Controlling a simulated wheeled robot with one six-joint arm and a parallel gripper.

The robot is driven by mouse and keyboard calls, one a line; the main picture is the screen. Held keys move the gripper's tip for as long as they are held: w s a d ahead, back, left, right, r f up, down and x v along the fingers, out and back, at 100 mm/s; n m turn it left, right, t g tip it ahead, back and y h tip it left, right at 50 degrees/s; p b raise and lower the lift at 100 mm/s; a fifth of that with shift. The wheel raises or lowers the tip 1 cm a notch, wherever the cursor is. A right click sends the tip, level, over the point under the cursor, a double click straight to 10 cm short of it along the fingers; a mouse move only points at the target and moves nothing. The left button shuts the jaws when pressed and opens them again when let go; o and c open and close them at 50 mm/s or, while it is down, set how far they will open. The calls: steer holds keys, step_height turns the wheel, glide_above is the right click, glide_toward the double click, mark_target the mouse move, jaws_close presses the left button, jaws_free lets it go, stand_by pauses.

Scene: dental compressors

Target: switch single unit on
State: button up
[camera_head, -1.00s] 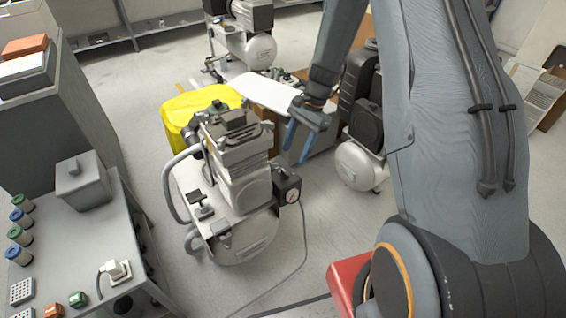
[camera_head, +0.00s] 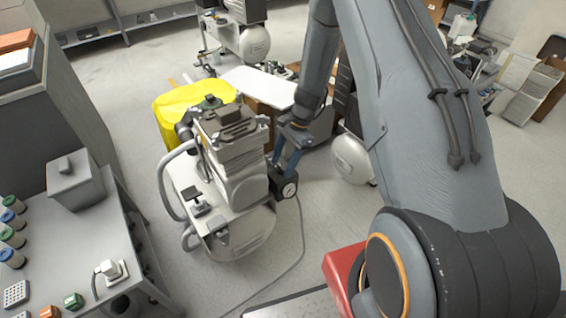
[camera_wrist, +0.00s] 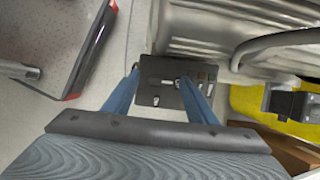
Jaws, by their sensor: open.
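The single compressor unit (camera_head: 240,225) stands on the floor in the middle of the head view, with a pale tank and a grey ribbed motor on top. A black switch box (camera_head: 283,184) with a round gauge is on its right side. My gripper (camera_head: 286,162) is open and empty, with blue fingers pointing down just above this box. In the wrist view the box top (camera_wrist: 172,86) shows between and beyond the open fingers (camera_wrist: 158,76), with small pale and dark marks on it. I cannot tell whether the fingers touch it, or the switch's position.
Another compressor (camera_head: 250,42) stands farther back. A grey bench (camera_head: 95,240) with a plugged-in socket is at the left. A cable runs over the floor right of the unit.

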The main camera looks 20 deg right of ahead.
steer(key=c, duration=1.1)
